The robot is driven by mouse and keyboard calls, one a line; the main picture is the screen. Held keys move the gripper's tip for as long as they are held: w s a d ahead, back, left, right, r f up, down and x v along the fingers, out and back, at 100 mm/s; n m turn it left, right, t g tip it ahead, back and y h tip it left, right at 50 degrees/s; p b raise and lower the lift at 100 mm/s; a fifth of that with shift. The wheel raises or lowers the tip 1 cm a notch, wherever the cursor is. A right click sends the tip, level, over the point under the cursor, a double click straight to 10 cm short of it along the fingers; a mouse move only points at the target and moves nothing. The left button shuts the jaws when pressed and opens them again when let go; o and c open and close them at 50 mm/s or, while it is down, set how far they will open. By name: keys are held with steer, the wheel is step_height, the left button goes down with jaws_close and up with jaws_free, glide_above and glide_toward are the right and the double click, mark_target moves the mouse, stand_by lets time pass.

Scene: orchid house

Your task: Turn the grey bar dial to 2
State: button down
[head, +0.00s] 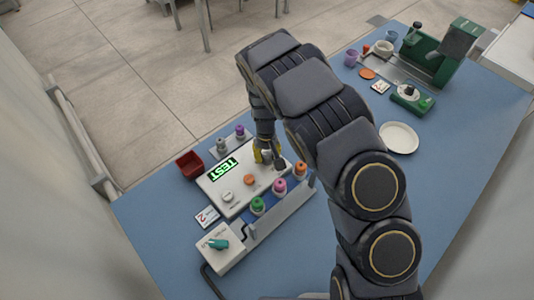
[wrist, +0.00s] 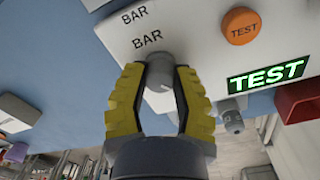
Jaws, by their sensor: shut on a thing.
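The grey bar dial (wrist: 158,72) is on the white panel under two BAR labels in the wrist view. My gripper (wrist: 158,84) has its yellow fingers on either side of the dial, shut on it. In the head view my gripper (head: 266,156) is at the far right part of the white panel (head: 240,204), and the dial is mostly hidden there. The dial's pointer and scale numbers cannot be made out. A card with a 2 (head: 207,217) lies left of the panel.
The panel has a lit green TEST display (head: 222,168), an orange button (head: 250,180) and a pale knob (head: 227,195). Coloured bottles stand in a rack (head: 283,210) in front. A teal-handled box (head: 218,247) and a red bin (head: 190,164) are nearby. A white plate (head: 399,138) lies right.

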mark_target(266, 155)
steer(key=m, duration=0.6)
steer(key=shift+s+f+m, duration=0.1)
steer(key=shift+s+m, duration=0.05)
steer(key=shift+m, duration=0.15)
stand_by(0.4)
steer(key=c, duration=0.8)
jaws_free()
steer(key=shift+o, duration=0.2)
steer(key=shift+r, duration=0.45)
step_height(266, 155, up, 11)
steer(key=shift+a, duration=0.15)
steer(key=shift+r, duration=0.1)
